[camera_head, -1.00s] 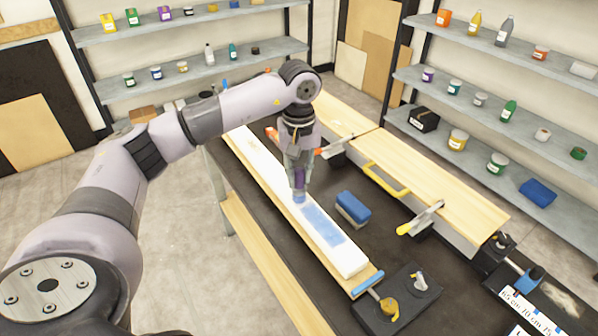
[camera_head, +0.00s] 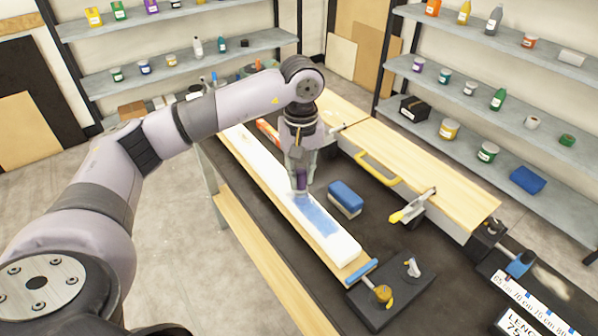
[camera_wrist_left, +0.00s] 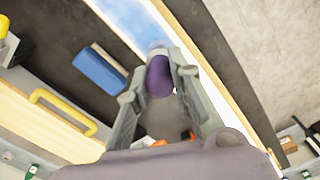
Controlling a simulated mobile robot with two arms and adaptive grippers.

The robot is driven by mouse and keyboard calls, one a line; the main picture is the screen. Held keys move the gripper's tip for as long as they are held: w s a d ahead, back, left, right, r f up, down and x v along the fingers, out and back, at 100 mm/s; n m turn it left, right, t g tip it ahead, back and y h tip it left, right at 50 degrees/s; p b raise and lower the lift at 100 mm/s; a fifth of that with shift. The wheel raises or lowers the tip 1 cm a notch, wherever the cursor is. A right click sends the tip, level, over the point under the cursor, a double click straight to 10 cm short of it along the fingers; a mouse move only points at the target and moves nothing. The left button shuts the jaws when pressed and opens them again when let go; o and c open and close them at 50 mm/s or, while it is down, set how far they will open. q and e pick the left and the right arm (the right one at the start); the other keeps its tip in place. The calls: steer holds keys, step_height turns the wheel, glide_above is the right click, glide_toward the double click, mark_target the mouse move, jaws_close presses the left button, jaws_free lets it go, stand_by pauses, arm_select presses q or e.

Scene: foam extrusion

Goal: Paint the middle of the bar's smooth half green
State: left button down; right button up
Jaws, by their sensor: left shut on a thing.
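The white bar (camera_head: 262,163) lies lengthwise on a wooden strip along the left edge of the dark bench. A blue painted patch (camera_head: 318,215) covers part of its near half; I see no green paint on the bar. My left gripper (camera_head: 301,180) points down over the bar at the far end of the blue patch. The bar also shows in the left wrist view (camera_wrist_left: 125,22). My right gripper is not in view.
A blue block with a pale base (camera_head: 346,197) lies on the bench right of the bar. A wooden-topped fixture with a yellow handle (camera_head: 380,169) stands beyond it. A clamp plate (camera_head: 390,292) sits at the bar's near end. Shelves with paint pots (camera_head: 487,152) stand behind.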

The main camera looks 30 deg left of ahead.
arm_select(q)
steer(key=shift+w+a+f+b, duration=0.1)
steer(key=shift+w+a+b, duration=0.2)
steer(key=shift+a, duration=0.55)
steer(key=shift+w+a, duration=0.25)
steer(key=shift+a, duration=0.3)
steer(key=shift+w+a, duration=0.25)
steer(key=shift+a, duration=0.3)
steer(key=shift+r, duration=0.25)
step_height(320, 180, up, 7)
steer(key=p, duration=0.4)
